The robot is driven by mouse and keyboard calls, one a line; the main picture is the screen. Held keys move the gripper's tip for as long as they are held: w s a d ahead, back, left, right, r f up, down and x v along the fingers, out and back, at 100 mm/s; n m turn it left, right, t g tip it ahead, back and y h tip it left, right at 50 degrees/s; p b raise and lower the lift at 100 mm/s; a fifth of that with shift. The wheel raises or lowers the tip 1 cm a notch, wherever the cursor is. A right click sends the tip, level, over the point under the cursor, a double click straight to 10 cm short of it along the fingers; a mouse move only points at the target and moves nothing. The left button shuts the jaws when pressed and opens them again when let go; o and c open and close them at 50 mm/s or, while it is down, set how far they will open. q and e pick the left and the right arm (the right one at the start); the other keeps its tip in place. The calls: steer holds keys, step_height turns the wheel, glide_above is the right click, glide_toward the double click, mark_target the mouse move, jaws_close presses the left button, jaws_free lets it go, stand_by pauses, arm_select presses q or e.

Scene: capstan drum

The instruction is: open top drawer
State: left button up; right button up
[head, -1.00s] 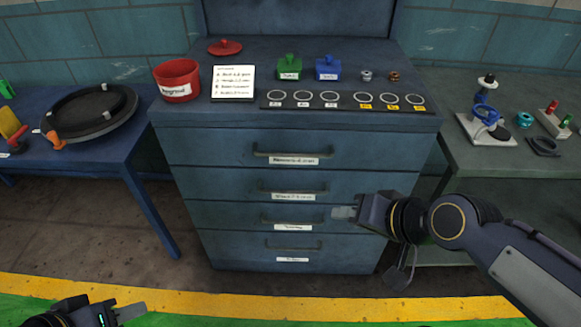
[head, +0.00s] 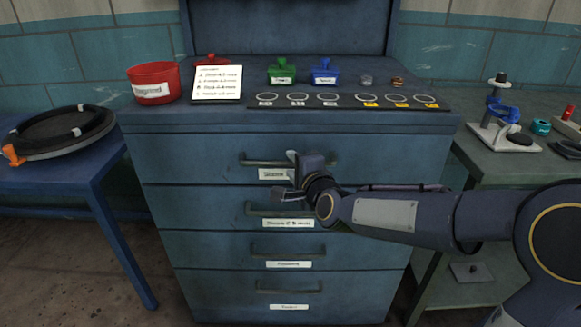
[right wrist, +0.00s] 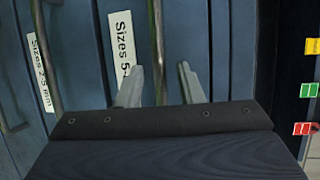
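The blue cabinet's top drawer (head: 200,157) is closed, its front flush with the drawers below. Its dark bar handle (head: 258,162) runs across above a white label (head: 274,174). In the right wrist view, my right gripper (right wrist: 161,84) is open, with one finger on each side of the handle bar (right wrist: 155,30). Gaps show between the bar and both fingers. My left gripper is out of view.
Lower drawers (head: 190,255) have similar handles. On the cabinet top stand a red container (head: 154,84), a note card (head: 218,83), green (head: 281,73) and blue (head: 323,73) blocks, and a strip of rings (head: 350,102). Side tables flank the cabinet.

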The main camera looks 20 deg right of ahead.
steer(key=shift+x, duration=1.05)
steer(key=shift+c, duration=0.3)
jaws_close()
